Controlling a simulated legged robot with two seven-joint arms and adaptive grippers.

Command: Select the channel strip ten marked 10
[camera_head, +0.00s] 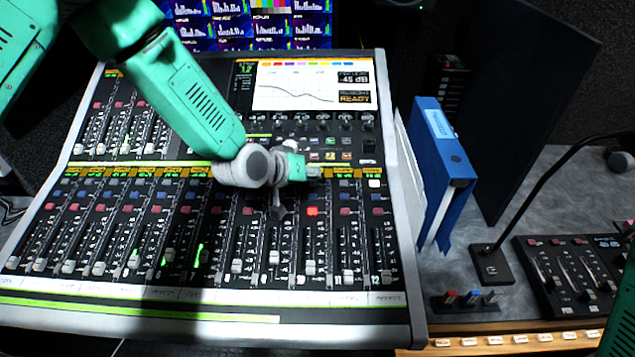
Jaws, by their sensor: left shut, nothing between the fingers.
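The mixing console (405,270) fills the left and middle of the view, with a lower bank of channel strips and faders. The mark 10 is too small to read. Counting back from the strip at the right end, which appears to be marked 12, the third strip (310,267) from the right would be ten. A red button (312,211) on that strip is lit. My left gripper (278,212) is shut and empty, pointing down over the strip just left of the lit button. Its wrist hides the upper buttons and labels there. I cannot tell whether the fingertips touch the panel.
A console screen (312,85) and a wall of monitors (245,20) are at the back. A blue binder (440,170) stands right of the console. A gooseneck base (490,264), small coloured switches (470,299) and a second control panel (570,275) are on the right desk.

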